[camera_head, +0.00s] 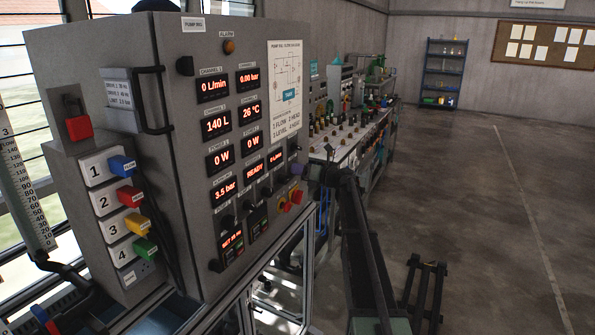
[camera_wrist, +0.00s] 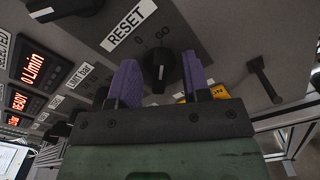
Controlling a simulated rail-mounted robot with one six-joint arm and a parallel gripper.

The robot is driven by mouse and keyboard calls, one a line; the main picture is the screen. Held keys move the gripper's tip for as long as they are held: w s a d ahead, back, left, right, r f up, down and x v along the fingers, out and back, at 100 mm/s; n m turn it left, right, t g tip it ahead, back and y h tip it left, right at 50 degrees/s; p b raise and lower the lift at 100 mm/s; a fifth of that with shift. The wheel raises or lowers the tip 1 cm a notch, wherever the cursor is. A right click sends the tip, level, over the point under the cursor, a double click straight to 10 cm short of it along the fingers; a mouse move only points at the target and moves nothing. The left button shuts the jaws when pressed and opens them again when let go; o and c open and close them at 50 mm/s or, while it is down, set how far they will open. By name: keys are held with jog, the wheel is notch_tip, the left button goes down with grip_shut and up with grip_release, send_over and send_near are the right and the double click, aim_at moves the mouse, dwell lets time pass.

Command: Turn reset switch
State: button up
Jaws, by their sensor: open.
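The reset switch (camera_wrist: 158,72) is a black rotary knob with a pale pointer line on a dark plate, in the middle of the wrist view. A white RESET label (camera_wrist: 128,24) sits above it, with small 0 and GO marks at the knob. My gripper (camera_wrist: 160,62) is open, its two purple fingers to the left and right of the knob. I cannot tell whether they touch it. In the head view my gripper (camera_head: 298,169) is small, at the right edge of the grey panel (camera_head: 185,110). The switch cannot be made out there.
A black peg (camera_wrist: 262,78) sticks out right of the switch, and a yellow part (camera_wrist: 219,91) shows behind my gripper. Another black knob (camera_wrist: 62,8) is at upper left. Red displays (camera_wrist: 47,68) line the left. A long bench (camera_head: 350,140) runs behind; the floor right is mostly clear.

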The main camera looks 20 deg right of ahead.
jog(key=v, duration=1.7)
jog(key=shift+s, duration=0.15)
dwell(0.8)
